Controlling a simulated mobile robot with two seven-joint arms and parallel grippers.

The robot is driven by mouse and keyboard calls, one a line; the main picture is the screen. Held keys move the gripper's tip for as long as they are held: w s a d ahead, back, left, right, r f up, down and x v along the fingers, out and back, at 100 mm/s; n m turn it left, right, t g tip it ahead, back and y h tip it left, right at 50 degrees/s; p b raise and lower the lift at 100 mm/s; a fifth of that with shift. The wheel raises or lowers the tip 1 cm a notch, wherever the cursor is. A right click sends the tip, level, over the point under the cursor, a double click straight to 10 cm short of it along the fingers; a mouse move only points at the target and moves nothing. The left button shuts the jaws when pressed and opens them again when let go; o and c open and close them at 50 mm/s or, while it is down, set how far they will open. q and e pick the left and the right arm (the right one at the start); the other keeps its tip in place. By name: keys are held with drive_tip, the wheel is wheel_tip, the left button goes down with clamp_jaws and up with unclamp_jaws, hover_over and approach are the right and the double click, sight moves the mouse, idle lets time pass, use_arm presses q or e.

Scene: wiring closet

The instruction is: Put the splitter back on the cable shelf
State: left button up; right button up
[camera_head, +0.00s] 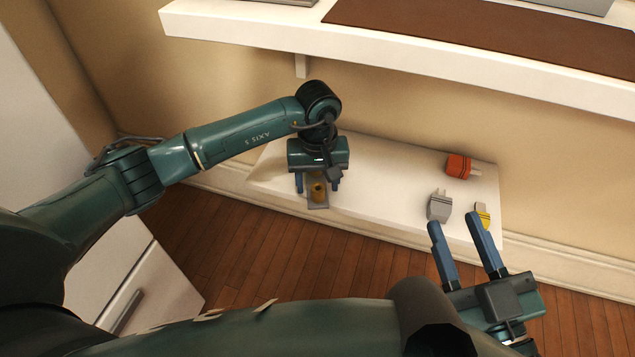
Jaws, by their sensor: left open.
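A small grey flat piece with a round brownish-gold part (318,191) is at the left end of the low white shelf (385,180). I cannot tell for certain whether it is the splitter. My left gripper (317,188) points down over this piece, its blue fingers open on either side of it. The gripper body hides the piece's back part. My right gripper (453,221) is open and empty, with blue fingers apart, in front of the shelf's right end.
An orange-red plug (459,166), a grey plug (439,206) and a yellow plug (482,214) are on the low shelf's right part. A higher white shelf (260,29) with a brown mat (480,27) juts out above. The low shelf's middle is clear.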

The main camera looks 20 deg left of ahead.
use_arm(q)
wheel_tip(320, 180, up, 6)
drive_tip(key=shift+r, duration=0.25)
idle(0.9)
idle(0.4)
